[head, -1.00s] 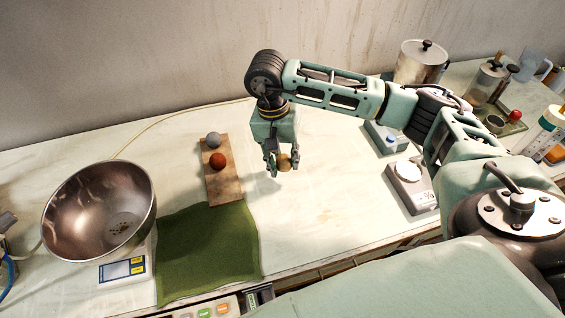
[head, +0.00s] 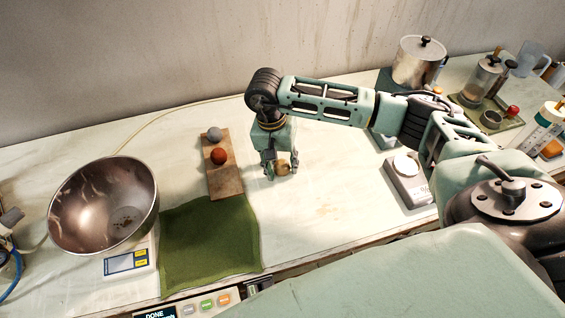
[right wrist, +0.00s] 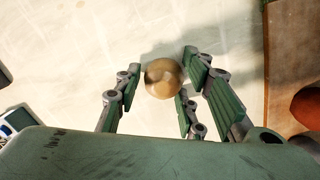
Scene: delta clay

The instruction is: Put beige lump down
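The beige lump (head: 283,168) is a small round ball at the middle of the table, between the fingers of my right gripper (head: 281,173). In the right wrist view the lump (right wrist: 163,78) sits between the fingertips (right wrist: 164,72). A narrow gap shows on its left side, and its right side is close to or touching the other finger. The fingers look slightly parted around it. The lump is at or very near the table surface; its underside is hidden. My left gripper is not in view.
A wooden board (head: 226,183) with a grey ball (head: 214,134) and a red-brown ball (head: 219,156) lies left of the gripper. A green cloth (head: 210,250), a metal bowl (head: 85,205) and a small scale (head: 408,182) are nearby.

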